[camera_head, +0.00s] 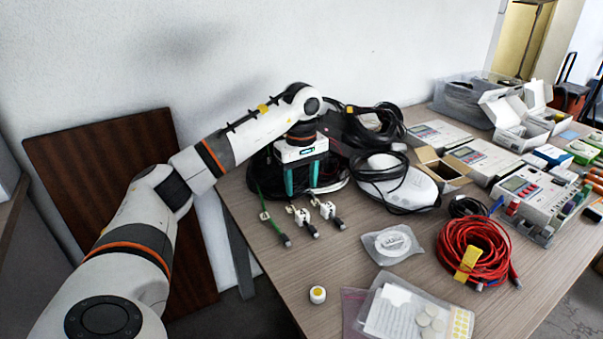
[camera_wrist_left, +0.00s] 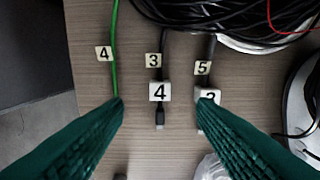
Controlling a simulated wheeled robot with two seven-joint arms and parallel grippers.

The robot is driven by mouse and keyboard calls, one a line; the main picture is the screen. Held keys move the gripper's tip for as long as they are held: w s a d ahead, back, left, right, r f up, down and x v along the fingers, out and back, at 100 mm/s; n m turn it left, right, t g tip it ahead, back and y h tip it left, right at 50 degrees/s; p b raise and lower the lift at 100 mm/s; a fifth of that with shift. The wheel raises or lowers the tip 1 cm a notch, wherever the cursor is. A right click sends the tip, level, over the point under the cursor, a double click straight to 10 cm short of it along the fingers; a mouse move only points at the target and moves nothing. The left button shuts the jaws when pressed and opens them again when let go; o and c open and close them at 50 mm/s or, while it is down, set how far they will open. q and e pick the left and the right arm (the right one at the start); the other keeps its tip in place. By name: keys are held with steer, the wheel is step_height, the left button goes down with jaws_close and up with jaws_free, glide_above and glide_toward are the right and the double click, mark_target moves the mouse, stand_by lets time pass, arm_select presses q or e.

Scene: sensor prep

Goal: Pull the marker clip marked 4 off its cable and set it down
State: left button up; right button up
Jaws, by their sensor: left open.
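In the left wrist view a white block clip marked 4 (camera_wrist_left: 160,92) sits on a black cable, below a flat tag marked 3 (camera_wrist_left: 153,60). A flat tag marked 4 (camera_wrist_left: 103,53) is on the green cable (camera_wrist_left: 114,40) to the left. Another white block clip (camera_wrist_left: 208,94), its number partly covered by my finger, is on the cable tagged 5 (camera_wrist_left: 202,68). My left gripper (camera_head: 301,190) is open and empty; its teal fingers (camera_wrist_left: 160,104) appear either side of the clip marked 4, apparently above it. My right gripper is not in view.
Black cable coils (camera_head: 375,125) and a white rounded device (camera_head: 398,185) lie behind and to the right. A round bagged item (camera_head: 392,242), a red cable coil (camera_head: 468,248) and a small yellow-topped jar (camera_head: 318,295) stand nearer. Bare wood (camera_head: 275,280) lies in front of the plugs.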

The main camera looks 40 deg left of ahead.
mark_target(301, 211)
arm_select(q)
step_height(301, 211, down, 9)
steer(key=shift+r+b, duration=0.1)
steer(key=shift+b, duration=0.35)
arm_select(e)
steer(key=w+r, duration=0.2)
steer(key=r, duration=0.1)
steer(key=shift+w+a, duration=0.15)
arm_select(q)
steer(key=shift+c, duration=0.3)
steer(key=c, duration=1)
steer(key=shift+c, duration=0.2)
steer(key=shift+r, duration=0.15)
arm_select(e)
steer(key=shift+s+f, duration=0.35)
arm_select(q)
steer(key=shift+r, duration=0.1)
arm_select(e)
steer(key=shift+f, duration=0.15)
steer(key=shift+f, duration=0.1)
